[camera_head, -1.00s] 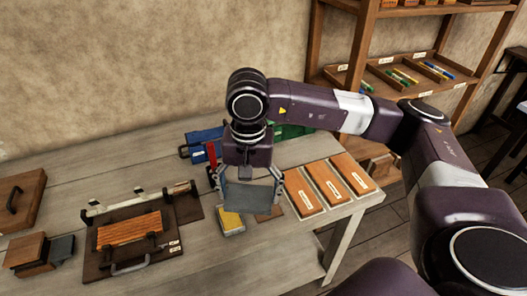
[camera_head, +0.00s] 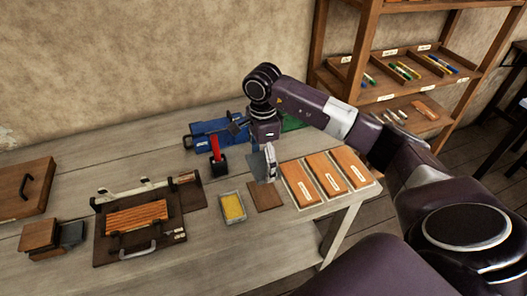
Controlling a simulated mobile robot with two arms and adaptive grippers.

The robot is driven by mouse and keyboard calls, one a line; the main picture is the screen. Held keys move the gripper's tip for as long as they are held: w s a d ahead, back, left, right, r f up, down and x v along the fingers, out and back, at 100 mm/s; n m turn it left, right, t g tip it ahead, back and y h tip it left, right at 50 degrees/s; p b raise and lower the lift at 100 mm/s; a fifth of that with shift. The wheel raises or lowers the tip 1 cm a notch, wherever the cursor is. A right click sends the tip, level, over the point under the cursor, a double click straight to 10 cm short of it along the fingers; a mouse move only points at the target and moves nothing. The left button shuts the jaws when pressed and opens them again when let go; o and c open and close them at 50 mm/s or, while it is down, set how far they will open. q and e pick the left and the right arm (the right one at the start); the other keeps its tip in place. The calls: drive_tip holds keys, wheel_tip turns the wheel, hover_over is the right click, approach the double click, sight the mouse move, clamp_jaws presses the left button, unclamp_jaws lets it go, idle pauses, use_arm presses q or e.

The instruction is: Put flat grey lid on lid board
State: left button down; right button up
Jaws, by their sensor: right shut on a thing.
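The flat grey lid (camera_head: 258,167) is in my right gripper (camera_head: 270,164), which is shut on it. The lid is tilted steeply, seen nearly edge on. It is over the far end of a small flat brown board (camera_head: 265,197), which may be the lid board. I cannot tell whether the lid touches the board. My left gripper is not in view.
An open grey box with a yellow inside (camera_head: 233,207) stands left of the brown board. Orange-brown blocks on a tray (camera_head: 326,180) lie to the right. A red-handled stamp (camera_head: 216,153) stands behind.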

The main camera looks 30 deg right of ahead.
wheel_tip(320, 180, down, 2)
drive_tip(key=shift+s+f, duration=0.1)
drive_tip(key=shift+s, duration=0.05)
drive_tip(key=shift+s+d+f, duration=0.1)
drive_tip(key=shift+d+f, duration=0.05)
drive_tip(key=shift+f, duration=0.45)
drive_tip(key=b, duration=0.5)
hover_over(264, 193)
wheel_tip(264, 193, down, 6)
drive_tip(key=shift+s+f, duration=0.1)
drive_tip(key=shift+f, duration=0.05)
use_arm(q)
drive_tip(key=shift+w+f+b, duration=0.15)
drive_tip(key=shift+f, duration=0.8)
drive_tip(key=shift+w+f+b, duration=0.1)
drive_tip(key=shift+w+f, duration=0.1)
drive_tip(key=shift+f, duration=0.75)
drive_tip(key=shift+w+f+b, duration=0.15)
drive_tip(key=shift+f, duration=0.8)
use_arm(e)
drive_tip(key=shift+f, duration=0.5)
use_arm(q)
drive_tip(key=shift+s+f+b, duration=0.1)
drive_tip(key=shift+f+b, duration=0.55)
drive_tip(key=shift+b, duration=0.05)
use_arm(e)
drive_tip(key=shift+f, duration=0.7)
drive_tip(key=o, duration=1.3)
drive_tip(key=shift+c, duration=0.2)
drive_tip(key=shift+r, duration=0.1)
